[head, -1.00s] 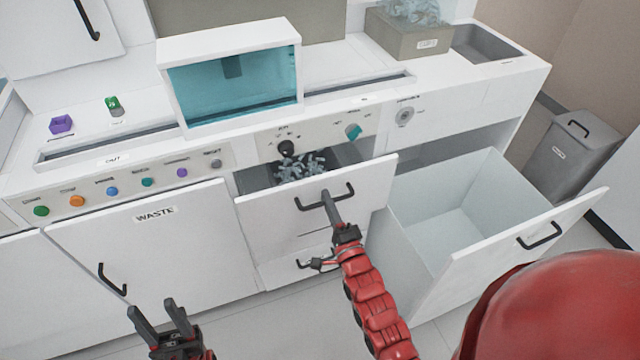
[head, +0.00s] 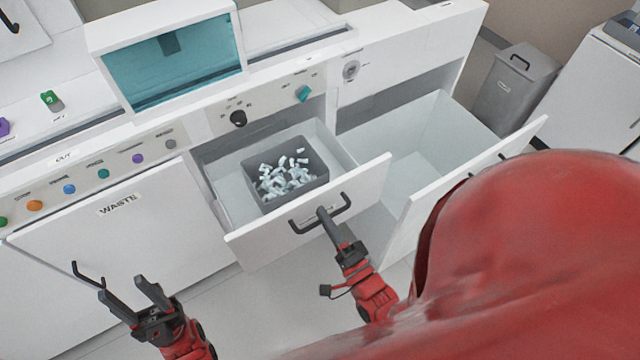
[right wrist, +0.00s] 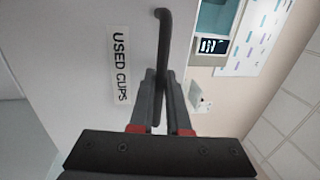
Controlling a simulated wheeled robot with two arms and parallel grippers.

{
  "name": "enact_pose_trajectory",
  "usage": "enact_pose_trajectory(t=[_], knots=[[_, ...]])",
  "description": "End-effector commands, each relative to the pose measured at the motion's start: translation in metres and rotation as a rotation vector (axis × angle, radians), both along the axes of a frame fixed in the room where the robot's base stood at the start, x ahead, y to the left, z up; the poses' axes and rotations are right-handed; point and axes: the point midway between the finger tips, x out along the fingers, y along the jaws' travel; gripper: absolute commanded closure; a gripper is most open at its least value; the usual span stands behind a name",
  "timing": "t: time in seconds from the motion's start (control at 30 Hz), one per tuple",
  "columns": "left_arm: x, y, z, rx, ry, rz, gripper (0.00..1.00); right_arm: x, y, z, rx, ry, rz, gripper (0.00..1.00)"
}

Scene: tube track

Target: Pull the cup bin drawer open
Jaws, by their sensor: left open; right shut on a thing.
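The cup bin drawer (head: 250,240) is pulled out in the head view. Inside it sits a grey bin (head: 318,188) with many small pale cups. The black bar handle (head: 296,226) is on the drawer front, and my right gripper (head: 324,215) is shut on it. In the right wrist view the handle (right wrist: 163,45) runs between the fingers of the right gripper (right wrist: 158,100), beside a label reading "USED CUPS" (right wrist: 120,65). My left gripper (head: 128,298) is open and empty, in front of the cabinet door marked WASTE (head: 120,240).
A large empty drawer (head: 400,165) stands open just right of the cup drawer. A dark knob (head: 238,118) and a teal knob (head: 304,94) are on the panel above. A grey lidded bin (head: 510,85) stands on the floor at the right.

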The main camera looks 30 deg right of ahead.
Motion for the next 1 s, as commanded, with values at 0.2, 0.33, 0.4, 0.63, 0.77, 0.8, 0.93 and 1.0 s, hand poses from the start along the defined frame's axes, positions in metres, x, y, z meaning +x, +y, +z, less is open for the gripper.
enact_pose_trajectory(t=[0.2, 0.33, 0.4, 0.63, 0.77, 0.8, 0.93, 1.0], knots=[[0.0, 0.0, 0.0, 0.0, 0.0, 0.0, 0.5, -0.001, 0.0, 0.0, 0.0, -0.001, -0.001, 1.0], [0.0, 0.0, 0.0, 0.0, 0.0, 0.0, 0.5, -0.001, 0.0, 0.0, 0.0, -0.001, -0.001, 1.0], [0.0, 0.0, 0.0, 0.0, 0.0, 0.0, 0.5, -0.001, 0.0, 0.0, 0.0, 0.0, -0.001, 0.75], [0.0, 0.0, 0.0, 0.0, 0.0, 0.0, 0.5, -0.001, 0.0, 0.0, 0.0, 0.0, 0.0, 0.55], [0.0, 0.0, 0.0, 0.0, 0.0, 0.0, 0.5, -0.001, 0.0, 0.0, 0.0, 0.0, 0.0, 0.55], [0.0, 0.0, 0.0, 0.0, 0.0, 0.0, 0.5, -0.002, 0.0, 0.0, 0.0, 0.0, 0.0, 0.55], [0.0, 0.0, -0.001, 0.0, 0.0, 0.0, 0.5, -0.012, 0.0, -0.004, 0.0, 0.003, 0.001, 0.55], [0.0, 0.0, -0.002, 0.0, 0.0, 0.0, 0.5, -0.023, 0.0, -0.007, 0.0, 0.007, 0.001, 0.55]])
